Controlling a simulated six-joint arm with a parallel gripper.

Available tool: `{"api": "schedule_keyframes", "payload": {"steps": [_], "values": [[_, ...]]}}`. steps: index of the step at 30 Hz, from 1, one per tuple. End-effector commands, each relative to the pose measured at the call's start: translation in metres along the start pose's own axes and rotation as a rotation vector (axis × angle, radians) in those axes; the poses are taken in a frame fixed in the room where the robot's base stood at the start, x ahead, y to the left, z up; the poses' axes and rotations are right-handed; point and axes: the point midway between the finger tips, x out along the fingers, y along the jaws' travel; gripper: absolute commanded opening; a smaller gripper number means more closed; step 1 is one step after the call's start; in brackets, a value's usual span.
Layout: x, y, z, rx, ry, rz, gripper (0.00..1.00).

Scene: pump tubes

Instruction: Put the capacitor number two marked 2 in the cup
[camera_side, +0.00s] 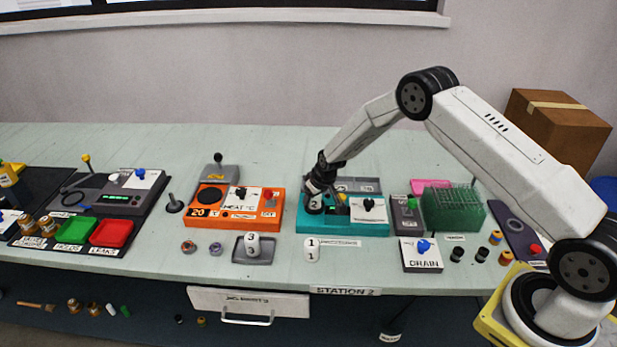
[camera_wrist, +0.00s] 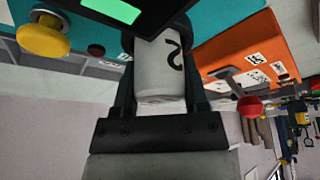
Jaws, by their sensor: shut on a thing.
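The white capacitor marked 2 (camera_wrist: 158,75) stands between the two fingers of my gripper (camera_wrist: 158,52) in the wrist view. My gripper is shut on it. The capacitor's far end meets a dark round rim (camera_wrist: 186,26) on the teal unit, which appears to be the cup. I cannot tell how deep it sits inside. In the side view my gripper (camera_side: 315,190) points down over the left part of the teal unit (camera_side: 343,227) and hides most of the cup and capacitor there.
Capacitor 3 (camera_side: 252,240) stands on a grey tray (camera_side: 266,258); capacitor 1 (camera_side: 311,256) stands in front of the teal unit. An orange heater box (camera_side: 225,222) is close on the left. A drain box (camera_side: 421,262) and green rack (camera_side: 452,212) are on the right.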

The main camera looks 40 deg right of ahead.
Motion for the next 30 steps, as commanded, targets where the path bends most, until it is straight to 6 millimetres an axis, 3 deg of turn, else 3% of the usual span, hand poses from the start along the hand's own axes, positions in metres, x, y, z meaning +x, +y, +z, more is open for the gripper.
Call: {"api": "schedule_keyframes", "payload": {"steps": [22, 23, 24, 26, 30], "values": [[0.011, 0.000, 0.005, -0.001, 0.001, 0.001, 0.00], [0.011, 0.000, 0.005, -0.001, 0.000, 0.001, 0.66], [0.011, 0.000, 0.005, -0.001, 0.000, 0.001, 0.79], [0.011, 0.000, 0.005, -0.001, 0.001, 0.001, 0.92], [0.011, 0.000, 0.005, -0.001, 0.001, 0.001, 0.92]]}}
